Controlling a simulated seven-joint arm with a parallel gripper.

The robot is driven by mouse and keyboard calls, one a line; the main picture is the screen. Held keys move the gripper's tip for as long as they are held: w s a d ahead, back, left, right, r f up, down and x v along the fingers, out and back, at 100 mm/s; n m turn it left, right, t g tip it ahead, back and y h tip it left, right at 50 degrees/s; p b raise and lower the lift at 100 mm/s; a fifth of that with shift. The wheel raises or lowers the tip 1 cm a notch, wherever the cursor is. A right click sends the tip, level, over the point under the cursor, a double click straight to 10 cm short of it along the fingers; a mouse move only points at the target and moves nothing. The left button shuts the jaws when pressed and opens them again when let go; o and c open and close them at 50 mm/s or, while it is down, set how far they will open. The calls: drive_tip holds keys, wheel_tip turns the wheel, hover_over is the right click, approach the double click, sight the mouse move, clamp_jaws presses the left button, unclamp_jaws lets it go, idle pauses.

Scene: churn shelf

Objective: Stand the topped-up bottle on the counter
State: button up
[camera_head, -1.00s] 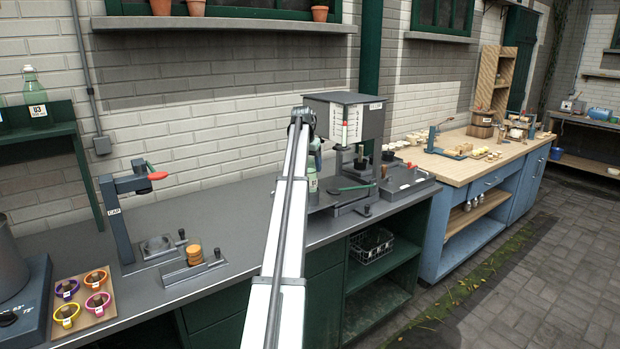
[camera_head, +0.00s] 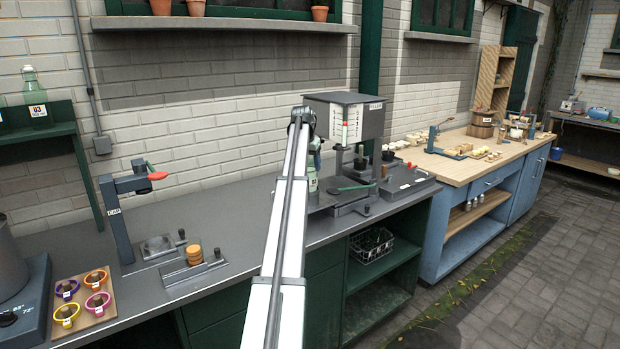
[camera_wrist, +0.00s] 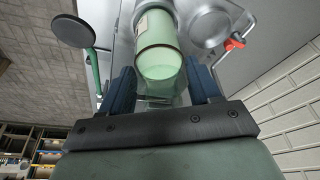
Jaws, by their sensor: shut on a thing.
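My gripper (camera_wrist: 158,92) is shut on a green glass bottle (camera_wrist: 160,50), with one blue finger on each side of it, in the wrist view. A pale label edge shows on the bottle. In the head view my arm hides most of the gripper, and the bottle (camera_head: 312,184) shows as a green sliver just right of the arm, by the filling stand (camera_head: 343,115). I cannot tell whether the bottle's base touches anything. The dark grey counter (camera_head: 235,215) runs along the wall, with bare surface left of my arm.
A capping stand (camera_head: 120,220) with a red-ended lever and a small rack of amber discs (camera_head: 194,255) stand left on the counter. A board of colourful cups (camera_head: 100,312) lies further left. Another green bottle (camera_head: 37,98) stands on the wall shelf. A wire basket (camera_head: 371,245) sits below the counter.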

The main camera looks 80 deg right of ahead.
drive_tip(key=shift+r, duration=1.35)
drive_tip(key=shift+w, duration=0.1)
drive_tip(key=w+a+f+n, duration=0.1)
drive_tip(key=w+a+f, duration=0.1)
drive_tip(key=w+a, duration=0.8)
drive_tip(key=a+f, duration=0.3)
drive_tip(key=a, duration=0.4)
drive_tip(key=a+f+m, duration=0.1)
drive_tip(key=a+f, duration=0.1)
drive_tip(key=a, duration=0.5)
drive_tip(key=shift+w+a+f, duration=0.15)
drive_tip(key=shift+a+f, duration=0.2)
drive_tip(key=shift+f, duration=0.05)
drive_tip(key=shift+f, duration=1.95)
drive_tip(key=shift+f, duration=0.15)
